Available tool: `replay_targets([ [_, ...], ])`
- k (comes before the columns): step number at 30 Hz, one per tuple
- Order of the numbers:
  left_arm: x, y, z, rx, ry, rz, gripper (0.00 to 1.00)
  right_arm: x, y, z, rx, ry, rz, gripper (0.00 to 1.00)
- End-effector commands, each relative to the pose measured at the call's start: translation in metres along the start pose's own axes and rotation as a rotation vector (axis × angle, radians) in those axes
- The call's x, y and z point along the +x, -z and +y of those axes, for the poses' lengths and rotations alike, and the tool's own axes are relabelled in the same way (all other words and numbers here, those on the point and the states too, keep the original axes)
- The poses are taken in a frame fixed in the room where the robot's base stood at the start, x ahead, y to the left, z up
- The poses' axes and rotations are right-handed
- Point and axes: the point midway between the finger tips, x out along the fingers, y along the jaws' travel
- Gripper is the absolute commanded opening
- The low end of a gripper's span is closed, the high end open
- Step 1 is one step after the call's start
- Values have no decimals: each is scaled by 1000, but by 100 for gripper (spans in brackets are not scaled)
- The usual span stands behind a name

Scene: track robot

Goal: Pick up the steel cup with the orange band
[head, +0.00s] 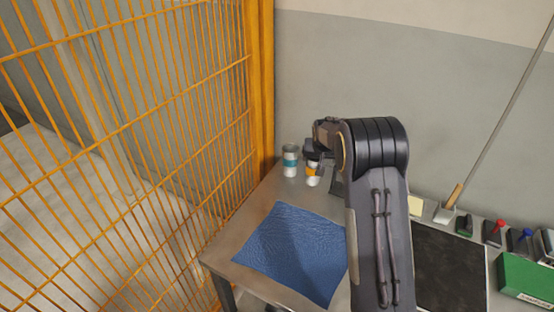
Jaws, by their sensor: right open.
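The steel cup with the orange band (313,180) stands at the back left of the grey table. Its upper part is partly covered by my right gripper (312,157), which is at the cup's top. The right gripper is open, but its fingers are small and dark here. I cannot tell whether they are around the cup or just above it. My right arm reaches in from the bottom and hides the table right of the cup. My left gripper is not in view.
A similar cup with a teal band (290,161) stands close left of the orange-banded one. A blue cloth (290,250) lies in front. An orange mesh fence (150,130) runs along the left. A black mat (450,270) and a green box (526,279) lie right.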

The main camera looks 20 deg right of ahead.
Motion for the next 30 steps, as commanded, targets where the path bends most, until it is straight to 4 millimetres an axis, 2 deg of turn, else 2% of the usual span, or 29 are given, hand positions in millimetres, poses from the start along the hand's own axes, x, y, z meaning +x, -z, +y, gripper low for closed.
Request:
replay_targets([
  [21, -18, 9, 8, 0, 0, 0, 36, 86, 5, 1, -18, -16, 13, 81],
  [29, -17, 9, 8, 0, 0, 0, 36, 89, 5, 1, -17, -15, 14, 81],
  [30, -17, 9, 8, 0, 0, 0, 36, 89, 5, 1, -17, -15, 14, 77],
])
